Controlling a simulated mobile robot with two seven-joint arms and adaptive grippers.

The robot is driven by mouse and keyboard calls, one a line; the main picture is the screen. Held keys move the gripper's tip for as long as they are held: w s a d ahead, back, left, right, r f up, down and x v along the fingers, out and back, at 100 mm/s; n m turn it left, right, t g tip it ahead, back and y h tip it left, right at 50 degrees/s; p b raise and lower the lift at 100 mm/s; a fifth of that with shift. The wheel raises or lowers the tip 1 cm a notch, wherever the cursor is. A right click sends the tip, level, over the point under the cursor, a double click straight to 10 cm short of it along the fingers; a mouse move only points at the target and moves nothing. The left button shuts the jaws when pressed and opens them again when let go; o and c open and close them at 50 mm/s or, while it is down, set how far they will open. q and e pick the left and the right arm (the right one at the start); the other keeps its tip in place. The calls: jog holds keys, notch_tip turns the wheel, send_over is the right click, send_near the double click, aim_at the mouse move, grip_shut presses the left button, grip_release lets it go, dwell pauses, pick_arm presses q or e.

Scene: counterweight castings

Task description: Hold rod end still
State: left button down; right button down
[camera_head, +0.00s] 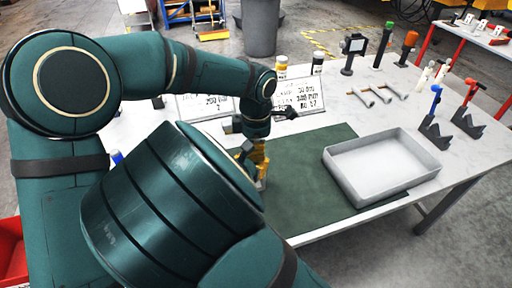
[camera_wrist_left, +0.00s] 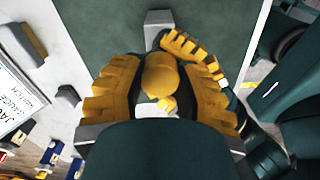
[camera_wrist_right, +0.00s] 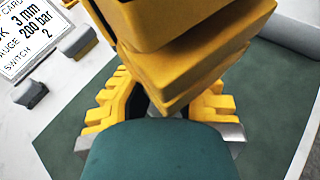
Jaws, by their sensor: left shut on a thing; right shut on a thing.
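My left gripper (camera_head: 257,160) is over the near left part of the green mat, partly hidden by the big arm link in front. In the left wrist view its yellow ridged fingers (camera_wrist_left: 161,88) are closed around a yellow rounded piece (camera_wrist_left: 160,74); I cannot tell whether this is the rod end. My right gripper (camera_wrist_right: 158,110) shows in the right wrist view, its yellow fingers closed in. Large yellow blocks (camera_wrist_right: 190,50) stand close in front and hide what it holds. Yellow ridged parts of another gripper show just beyond the left fingers.
The green mat (camera_head: 310,205) lies on the white table, with an open grey tray (camera_head: 350,187) on its right. Printed cards (camera_head: 300,93) stand behind the grippers. Grey stands with blue (camera_head: 434,132) and red-handled tools (camera_head: 468,118) are at the right. The mat between cards and tray is clear.

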pick_arm(q)
jog(key=m, duration=1.4)
jog(key=shift+m, duration=0.3)
jog(key=m, duration=0.3)
jog(key=shift+f+m, duration=0.1)
jog(key=shift+m, duration=0.3)
jog(key=m, duration=0.3)
jog(key=shift+m, duration=0.4)
jog(key=m, duration=0.5)
jog(key=shift+m, duration=0.3)
jog(key=m, duration=0.5)
jog(key=shift+m, duration=0.4)
jog(key=m, duration=0.5)
jog(key=shift+s+m, duration=0.1)
jog(key=shift+m, duration=0.2)
jog(key=m, duration=0.5)
jog(key=shift+m, duration=0.4)
jog(key=m, duration=0.6)
jog(key=shift+m, duration=0.3)
